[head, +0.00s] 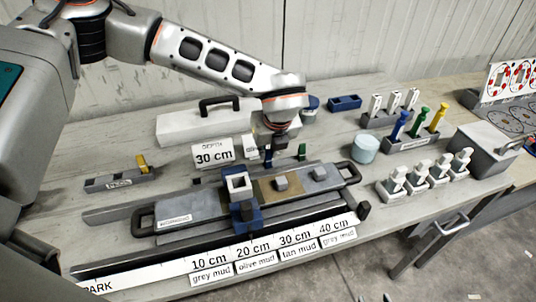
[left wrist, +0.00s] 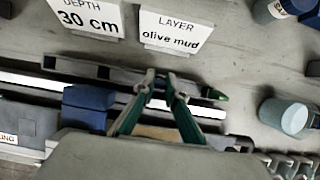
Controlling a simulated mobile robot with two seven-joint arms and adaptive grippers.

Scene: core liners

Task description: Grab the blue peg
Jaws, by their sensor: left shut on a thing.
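The blue peg (head: 268,158) shows as a small upright blue piece under my left gripper (head: 270,143) in the head view, at the dark rail behind the long core tray (head: 190,205). In the left wrist view my left gripper's fingers (left wrist: 161,82) come close together over that rail, and the peg between them is mostly hidden. The gripper is shut on it. A green peg (head: 301,152) stands farther right on the rail; it also shows in the left wrist view (left wrist: 214,95). My right gripper is not in view.
A pegs tray (head: 118,182) with a yellow peg (head: 142,162) lies left. A "30 cm" sign (head: 213,154) stands behind the rail. A blue carriage (head: 246,213) straddles the core tray. A blue-grey jar (head: 365,149) and a rack of coloured tools (head: 412,143) stand right.

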